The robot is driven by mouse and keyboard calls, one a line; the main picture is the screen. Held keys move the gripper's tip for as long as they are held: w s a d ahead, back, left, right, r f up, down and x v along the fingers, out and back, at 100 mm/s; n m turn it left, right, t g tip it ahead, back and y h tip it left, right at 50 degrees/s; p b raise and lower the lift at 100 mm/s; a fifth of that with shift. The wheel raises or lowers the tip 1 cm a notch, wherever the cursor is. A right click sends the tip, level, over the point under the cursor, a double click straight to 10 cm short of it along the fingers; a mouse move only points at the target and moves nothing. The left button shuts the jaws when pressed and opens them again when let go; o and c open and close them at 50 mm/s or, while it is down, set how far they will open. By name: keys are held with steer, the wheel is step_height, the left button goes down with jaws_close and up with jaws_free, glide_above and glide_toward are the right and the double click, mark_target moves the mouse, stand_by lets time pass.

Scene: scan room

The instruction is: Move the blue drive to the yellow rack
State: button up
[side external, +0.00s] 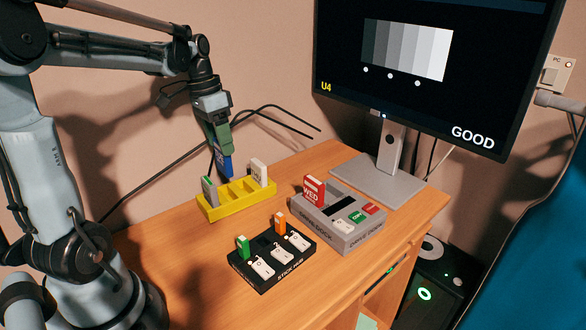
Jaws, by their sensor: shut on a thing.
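The blue drive (226,165) is held upright in my gripper (221,147), which is shut on its upper part. The drive is at the back of the yellow rack (240,207), over its middle slots. I cannot tell whether its lower end is inside a slot or just above. The rack stands at the back left of the wooden desk. A grey drive (209,191) stands in its left end and a white drive (258,173) stands towards its right end.
A black stick hub (270,258) with a green stick (243,247) and an orange stick (280,223) sits in front. A grey dock (342,218) holds a red drive (314,190). A monitor (430,70) stands at the back right. Black cables run behind the rack.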

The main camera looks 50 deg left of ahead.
mark_target(224, 170)
steer(key=shift+f, duration=3.4)
steer(key=shift+f, duration=1)
steer(key=o, duration=1.3)
steer(key=shift+o, duration=0.2)
steer(key=shift+r, duration=0.15)
steer(key=shift+r, duration=3.4)
steer(key=s+d+t, duration=0.1)
steer(key=d+t, duration=0.2)
steer(key=d, duration=0.6)
steer(key=s+d+n+t+y, duration=0.1)
steer(key=s+d+t, duration=0.1)
steer(key=d, duration=0.7)
steer(key=shift+t+y, duration=0.3)
steer(key=shift+t, duration=0.3)
